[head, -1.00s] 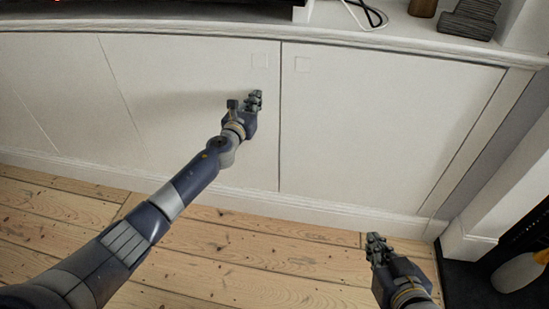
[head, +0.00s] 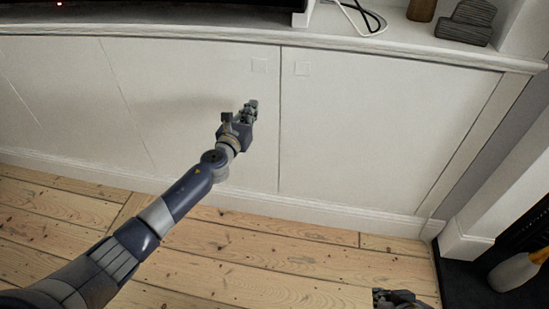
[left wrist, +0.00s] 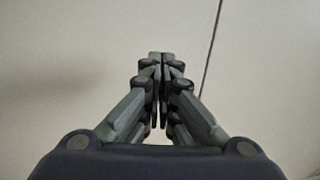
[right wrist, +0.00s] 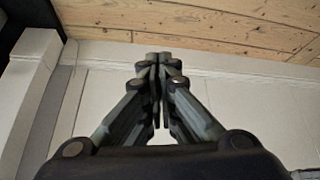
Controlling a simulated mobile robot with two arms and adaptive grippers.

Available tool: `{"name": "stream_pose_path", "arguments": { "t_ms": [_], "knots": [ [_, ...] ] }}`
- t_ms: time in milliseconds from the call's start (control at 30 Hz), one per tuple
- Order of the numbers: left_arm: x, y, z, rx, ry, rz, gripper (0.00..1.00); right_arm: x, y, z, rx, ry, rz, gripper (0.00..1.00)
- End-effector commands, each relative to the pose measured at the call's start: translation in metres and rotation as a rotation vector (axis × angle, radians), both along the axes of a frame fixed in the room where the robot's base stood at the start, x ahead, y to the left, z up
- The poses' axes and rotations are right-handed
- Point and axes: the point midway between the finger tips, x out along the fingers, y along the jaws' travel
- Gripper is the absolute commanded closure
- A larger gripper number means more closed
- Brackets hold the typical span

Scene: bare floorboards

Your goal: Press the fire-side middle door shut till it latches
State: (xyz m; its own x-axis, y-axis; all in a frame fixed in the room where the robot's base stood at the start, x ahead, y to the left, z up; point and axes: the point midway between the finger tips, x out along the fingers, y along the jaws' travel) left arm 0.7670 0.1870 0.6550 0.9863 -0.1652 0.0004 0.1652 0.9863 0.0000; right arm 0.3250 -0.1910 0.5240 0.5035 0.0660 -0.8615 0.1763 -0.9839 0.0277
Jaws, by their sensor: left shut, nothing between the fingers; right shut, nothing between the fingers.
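A row of flat white cupboard doors runs along the low cabinet. In the head view, the door left of the dark seam (head: 190,80) and the door right of it (head: 390,130) both look about flush; I cannot tell if either is latched. My left gripper (head: 252,104) is shut and empty, its tips at the left door near the seam. The left wrist view shows the shut fingers (left wrist: 160,58) close in front of the pale panel (left wrist: 70,60); contact is unclear. My right gripper (head: 380,296) is shut and empty, low over the floor.
A white shelf top (head: 330,28) with cables (head: 362,18) and dark ornaments (head: 466,22) lies above the doors. The fireplace recess with its dark hearth (head: 465,280) is at right. Floorboards (head: 250,250) in front are clear.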

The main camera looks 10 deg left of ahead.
Motion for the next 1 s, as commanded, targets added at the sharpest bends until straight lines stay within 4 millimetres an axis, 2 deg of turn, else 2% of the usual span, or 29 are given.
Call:
{"name": "stream_pose_path", "arguments": {
  "t_ms": [267,467,667,800,1000],
  "knots": [
    [-0.015,0.003,0.001,0.000,0.002,0.000,1.00,-0.037,-0.011,-0.009,-0.034,0.163,-0.013,1.00],
    [-0.044,0.007,0.002,0.000,0.003,-0.001,1.00,-0.052,-0.015,-0.001,-0.046,0.225,-0.019,1.00],
    [-0.071,0.012,0.001,0.001,0.002,-0.001,1.00,-0.051,-0.015,0.007,-0.045,0.220,-0.017,1.00],
    [-0.086,0.014,0.000,-0.001,0.002,-0.001,1.00,-0.049,-0.015,0.002,-0.045,0.224,-0.017,1.00],
    [-0.092,0.015,0.000,0.000,0.001,0.000,1.00,-0.048,-0.014,-0.001,-0.045,0.224,-0.017,1.00]
  ]
}}
